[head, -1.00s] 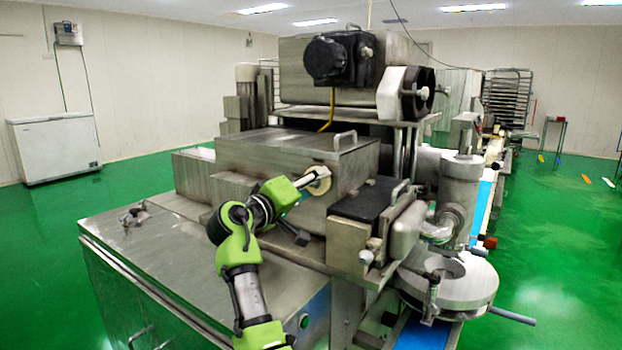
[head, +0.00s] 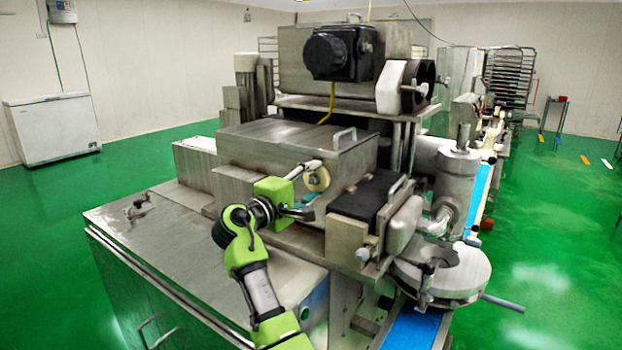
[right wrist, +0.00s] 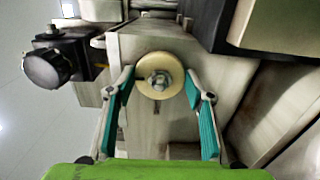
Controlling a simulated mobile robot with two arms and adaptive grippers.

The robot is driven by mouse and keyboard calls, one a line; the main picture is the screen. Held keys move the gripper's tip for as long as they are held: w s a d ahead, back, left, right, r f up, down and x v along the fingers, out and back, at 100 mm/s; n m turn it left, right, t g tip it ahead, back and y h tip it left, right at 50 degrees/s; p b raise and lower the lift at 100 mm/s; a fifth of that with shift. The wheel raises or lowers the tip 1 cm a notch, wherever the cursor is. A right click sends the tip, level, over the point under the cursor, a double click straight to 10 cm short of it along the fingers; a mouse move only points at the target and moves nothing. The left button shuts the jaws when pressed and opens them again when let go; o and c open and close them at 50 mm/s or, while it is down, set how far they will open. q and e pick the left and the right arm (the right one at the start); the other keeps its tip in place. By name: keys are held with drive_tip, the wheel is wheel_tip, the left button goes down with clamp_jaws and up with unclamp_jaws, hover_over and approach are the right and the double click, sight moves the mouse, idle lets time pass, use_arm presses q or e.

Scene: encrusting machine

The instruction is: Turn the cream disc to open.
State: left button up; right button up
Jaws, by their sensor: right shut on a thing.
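The cream disc (head: 318,178) is on the front of a grey steel box of the machine. In the right wrist view the disc (right wrist: 160,76) is round and pale, with a metal bolt at its centre. My right gripper (head: 308,181) is at the disc, its fingers on either side of the rim. In the right wrist view the teal-padded fingers of the gripper (right wrist: 161,88) flank the disc left and right, shut on it. Finger contact is hard to make out there. My left gripper is not in view.
A black-topped block (head: 368,197) stands right of the disc. The steel box lid (head: 290,137) with a handle lies above it. A flat steel tabletop (head: 165,245) spreads at the left. A round steel part (head: 455,272) stands at the lower right.

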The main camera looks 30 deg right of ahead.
drive_tip(key=shift+r, duration=0.15)
idle(0.3)
drive_tip(key=o, duration=1.1)
drive_tip(key=shift+d, duration=0.1)
drive_tip(key=shift+a, duration=0.3)
drive_tip(key=v, duration=1.1)
drive_tip(key=shift+s, duration=0.2)
drive_tip(key=shift+a+f, duration=0.1)
drive_tip(key=shift+f, duration=0.15)
